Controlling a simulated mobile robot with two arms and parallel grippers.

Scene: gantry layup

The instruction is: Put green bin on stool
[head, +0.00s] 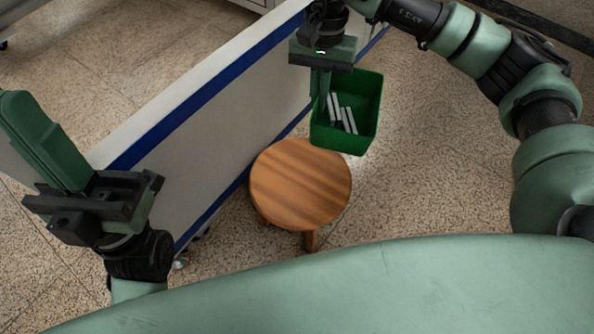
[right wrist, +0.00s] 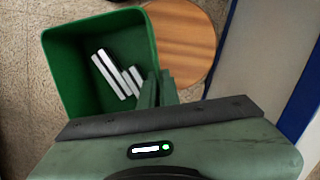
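The green bin (head: 371,105) is an open-topped box with several white and grey bars inside. It hangs in the air by its near-left wall from my right gripper (head: 321,92), whose fingers are shut on that wall. The round wooden stool (head: 300,187) stands on the floor, in front of and left of the bin in the head view. In the right wrist view, the bin (right wrist: 68,75) is left of the fingers (right wrist: 158,88) and partly covers the stool (right wrist: 190,40). My left gripper (head: 45,140) is at the left, away from both; its finger gap is hidden.
A long white panel with blue edge stripes (head: 190,105) runs diagonally left of the stool, close to it. Speckled tile floor (head: 430,180) is clear to the right of the stool. The stool top is bare.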

